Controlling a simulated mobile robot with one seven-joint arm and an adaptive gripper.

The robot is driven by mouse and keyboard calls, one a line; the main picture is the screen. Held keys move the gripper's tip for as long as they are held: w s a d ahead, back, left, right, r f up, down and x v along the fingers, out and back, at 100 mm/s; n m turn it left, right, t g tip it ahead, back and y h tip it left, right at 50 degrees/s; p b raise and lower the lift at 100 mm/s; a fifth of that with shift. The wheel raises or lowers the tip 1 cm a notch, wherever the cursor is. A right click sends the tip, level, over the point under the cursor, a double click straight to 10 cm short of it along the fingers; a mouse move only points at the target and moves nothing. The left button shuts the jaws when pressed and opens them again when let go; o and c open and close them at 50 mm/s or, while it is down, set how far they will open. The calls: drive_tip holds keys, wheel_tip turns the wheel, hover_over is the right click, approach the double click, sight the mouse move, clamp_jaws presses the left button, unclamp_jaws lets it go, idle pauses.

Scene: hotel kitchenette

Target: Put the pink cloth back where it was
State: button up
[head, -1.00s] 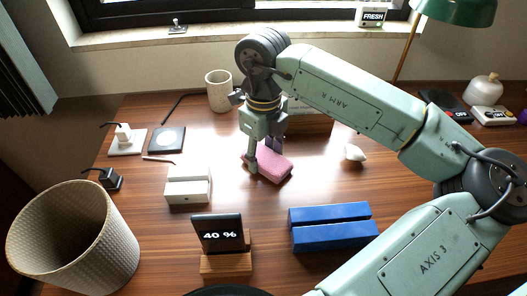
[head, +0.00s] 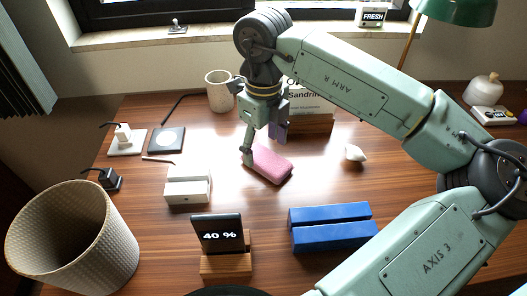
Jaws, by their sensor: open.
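The pink cloth (head: 268,164) is a folded pad lying on the brown wooden desk (head: 330,190), near its middle. My gripper (head: 263,144) is above the cloth's far left end, with its fingers spread and pointing down. One finger is by the cloth's left end; the other is beyond its far edge. Whether a finger touches the cloth I cannot tell.
A white box (head: 188,186) stands left of the cloth and a blue block (head: 333,228) nearer right. A phone on a wooden stand (head: 219,236) is in front. A name sign (head: 312,113) and a cup (head: 219,91) stand behind. A small white object (head: 355,153) lies right.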

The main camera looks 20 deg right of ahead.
sight(263, 156)
wheel_tip(263, 156, up, 9)
idle(0.3)
